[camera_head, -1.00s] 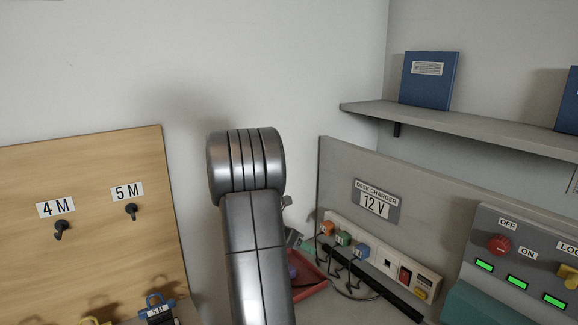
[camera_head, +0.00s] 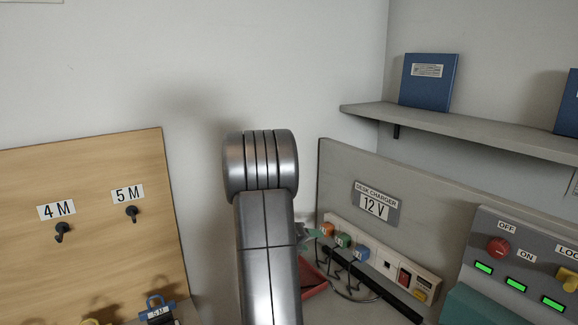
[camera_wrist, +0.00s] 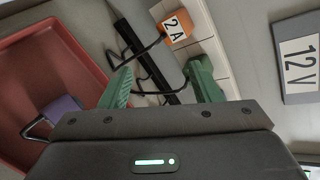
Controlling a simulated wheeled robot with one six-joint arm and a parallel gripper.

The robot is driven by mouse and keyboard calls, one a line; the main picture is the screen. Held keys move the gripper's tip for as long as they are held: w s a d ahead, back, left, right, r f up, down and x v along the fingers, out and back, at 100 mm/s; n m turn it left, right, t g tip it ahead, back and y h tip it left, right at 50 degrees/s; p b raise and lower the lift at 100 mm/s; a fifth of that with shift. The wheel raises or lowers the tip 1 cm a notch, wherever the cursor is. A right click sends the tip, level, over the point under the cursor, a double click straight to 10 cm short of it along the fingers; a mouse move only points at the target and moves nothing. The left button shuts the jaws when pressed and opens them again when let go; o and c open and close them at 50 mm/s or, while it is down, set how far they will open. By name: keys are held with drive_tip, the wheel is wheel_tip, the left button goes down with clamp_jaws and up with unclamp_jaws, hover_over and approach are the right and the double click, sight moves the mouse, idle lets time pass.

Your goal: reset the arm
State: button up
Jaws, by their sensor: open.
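My gripper (camera_wrist: 160,88) shows in the wrist view with its two green fingers apart and nothing between them. It hangs in front of the power strip, near an orange plug (camera_wrist: 175,27) marked 2 A and its black cable. In the head view my grey arm stands in the middle and hides most of the gripper; only a small green part shows beside the arm.
The power strip (camera_head: 385,265) holds several coloured plugs. A shelf (camera_head: 450,120) juts out at right. A wooden board (camera_head: 90,220) with hooks stands at left.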

drive_tip(key=n+t, duration=0.1)
drive_tip(key=n, duration=0.1)
drive_tip(key=a+f+n+t, duration=0.1)
drive_tip(key=n+t, duration=0.1)
drive_tip(key=a+n+t+y, duration=0.1)
drive_tip(key=n+t, duration=0.1)
drive_tip(key=shift+s+f+n, duration=0.15)
drive_tip(key=shift+s+n, duration=0.1)
drive_tip(key=shift+n, duration=0.05)
drive_tip(key=shift+a, duration=0.1)
idle(0.6)
